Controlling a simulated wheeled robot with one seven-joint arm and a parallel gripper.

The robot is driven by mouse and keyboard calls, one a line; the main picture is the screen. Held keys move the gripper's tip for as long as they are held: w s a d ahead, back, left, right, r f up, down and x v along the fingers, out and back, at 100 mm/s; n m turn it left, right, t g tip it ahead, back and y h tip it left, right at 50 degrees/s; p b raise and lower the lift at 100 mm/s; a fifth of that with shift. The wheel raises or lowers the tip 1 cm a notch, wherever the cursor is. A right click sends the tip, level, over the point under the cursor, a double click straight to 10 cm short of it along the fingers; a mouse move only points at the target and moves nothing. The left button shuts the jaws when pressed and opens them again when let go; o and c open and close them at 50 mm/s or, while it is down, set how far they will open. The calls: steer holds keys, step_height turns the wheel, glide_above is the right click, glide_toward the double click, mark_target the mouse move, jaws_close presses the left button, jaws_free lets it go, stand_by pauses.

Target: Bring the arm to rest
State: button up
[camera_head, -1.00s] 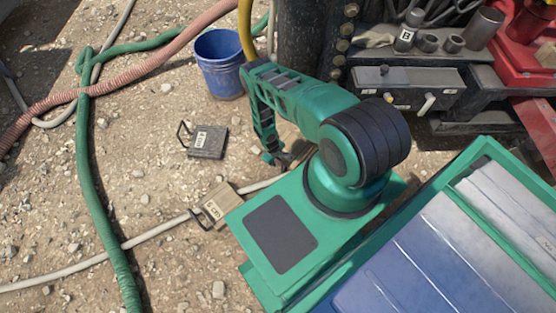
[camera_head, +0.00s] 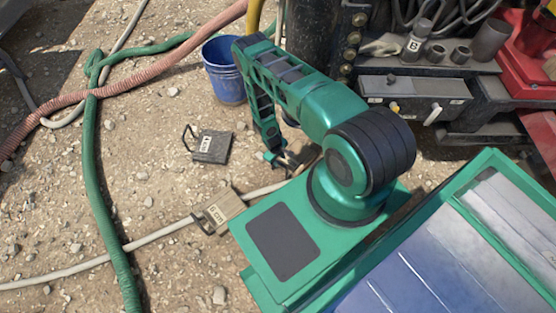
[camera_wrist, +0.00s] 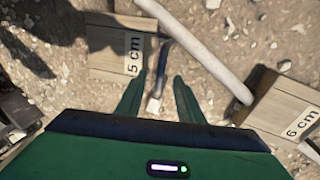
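My green arm reaches out from its base in the head view and bends down at the elbow. My gripper (camera_head: 280,158) hangs low over the gravel, partly hidden by the arm in that view. In the wrist view my gripper (camera_wrist: 158,82) has its two green fingers apart. A dark, thin bar with a pale end shows in the gap between them; whether it touches a finger I cannot tell. A wooden block marked 5 cm (camera_wrist: 110,45) lies just beyond the fingers, and a block marked 6 cm (camera_wrist: 280,110) lies to the right.
A pale hose (camera_head: 150,238) crosses the gravel beside the 6 cm block (camera_head: 222,210). A dark plate with a handle (camera_head: 211,146) lies farther back. Machinery (camera_head: 420,95) stands at right.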

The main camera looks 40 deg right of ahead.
steer(key=shift+a+r, duration=0.1)
steer(key=shift+r, duration=0.4)
